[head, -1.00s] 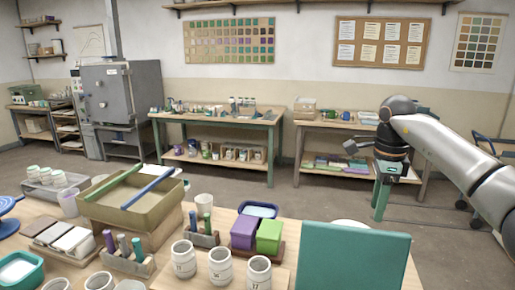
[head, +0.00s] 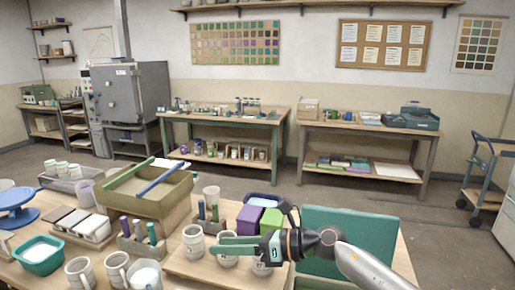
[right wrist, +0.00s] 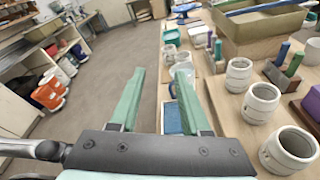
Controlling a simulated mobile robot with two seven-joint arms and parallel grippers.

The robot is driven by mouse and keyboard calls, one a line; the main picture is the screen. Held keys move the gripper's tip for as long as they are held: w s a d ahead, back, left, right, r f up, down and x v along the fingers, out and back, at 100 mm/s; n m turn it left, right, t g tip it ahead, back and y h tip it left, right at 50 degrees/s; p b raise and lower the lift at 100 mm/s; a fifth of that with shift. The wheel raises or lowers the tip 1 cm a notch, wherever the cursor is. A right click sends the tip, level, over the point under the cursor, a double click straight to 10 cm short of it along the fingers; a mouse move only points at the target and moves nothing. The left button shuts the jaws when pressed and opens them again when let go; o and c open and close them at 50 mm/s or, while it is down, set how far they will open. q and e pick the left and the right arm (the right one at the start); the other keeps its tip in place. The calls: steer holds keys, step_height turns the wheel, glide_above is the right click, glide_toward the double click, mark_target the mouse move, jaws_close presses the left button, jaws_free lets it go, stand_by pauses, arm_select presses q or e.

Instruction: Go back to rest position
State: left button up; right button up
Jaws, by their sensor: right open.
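My right gripper (head: 222,244) is low over the front worktable in the head view, its green fingers pointing left. It is open, with nothing between the fingers in the right wrist view (right wrist: 160,78). Its fingers cross in front of the white numbered jars (head: 193,243); I cannot tell whether they touch. My left gripper is in neither view.
A teal panel (head: 348,240) stands right of the buckets, behind my right arm. A tan bin (head: 150,205) with green and blue bars across it stands left. White jars (right wrist: 262,102) line the right side in the wrist view. Open floor (head: 440,225) lies beyond the table.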

steer(key=d+r+m+t+h, duration=0.1)
steer(key=d+r+m+t, duration=0.15)
steer(key=m+t, duration=0.6)
steer(key=d+r+m+t, duration=0.1)
steer(key=d+m+t, duration=0.3)
steer(key=m, duration=0.7)
steer(key=s+d+f+m+h, duration=0.3)
steer(key=d+f+m+h, duration=0.35)
steer(key=m, duration=0.25)
steer(key=s+d+f+m+h, duration=0.3)
steer(key=d+f+m+h, duration=0.35)
steer(key=f+m, duration=0.2)
steer(key=s+d+f+m+g, duration=0.3)
steer(key=s+f+g, duration=0.1)
steer(key=s, duration=0.4)
steer(key=s+d+f+m+g+h, duration=0.1)
steer(key=s+d+f+m+g, duration=0.2)
steer(key=s, duration=0.6)
steer(key=s+d+f+m+g, duration=0.2)
steer(key=s+f+g, duration=0.3)
steer(key=s, duration=0.3)
steer(key=w+a+f+t+y, duration=0.1)
steer(key=w+a+f+t, duration=0.1)
steer(key=f, duration=0.3)
steer(key=w+a+f+t+y, duration=0.1)
steer(key=w+a+f+t, duration=0.1)
steer(key=f, duration=0.4)
steer(key=shift+a+f+t, duration=0.2)
steer(key=shift+f+t, duration=0.1)
steer(key=shift+t, duration=0.45)
